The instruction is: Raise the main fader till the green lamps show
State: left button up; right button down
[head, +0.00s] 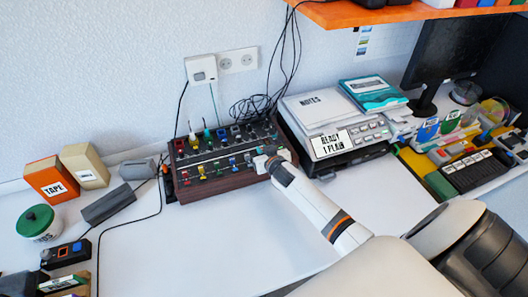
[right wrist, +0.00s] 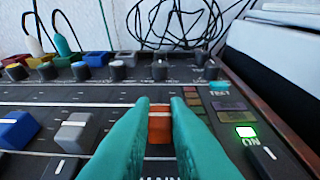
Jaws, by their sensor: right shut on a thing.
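The mixer (head: 222,163), a wooden-sided desk with coloured faders and knobs, stands against the wall. My right gripper (head: 270,158) is at its right end. In the right wrist view the teal fingers of my right gripper (right wrist: 160,98) are shut on the orange main fader cap (right wrist: 159,124), one on each side. A label reading MAIN shows partly below it. A column of small lamps (right wrist: 193,102) sits just right of the fader; those in sight look dim, and the right finger hides the lower part. My left gripper is in neither view.
A green light (right wrist: 246,132) glows above the ON label. Blue (right wrist: 16,130) and grey (right wrist: 76,132) fader caps lie left of my fingers. The scale (head: 335,130) stands close right of the mixer. Black cables (head: 256,104) hang behind. The white table front is clear.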

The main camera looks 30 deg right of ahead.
jog(key=shift+w+d+b, duration=0.15)
jog(key=shift+w+b, duration=0.05)
jog(key=shift+w, duration=0.4)
jog(key=shift+w+d+b, duration=0.15)
jog(key=shift+w, duration=0.45)
jog(key=c, duration=1.4)
grip_release()
jog(key=shift+s, duration=0.15)
jog(key=v, duration=1.1)
jog(key=shift+s+a, duration=0.15)
jog(key=shift+s, duration=0.25)
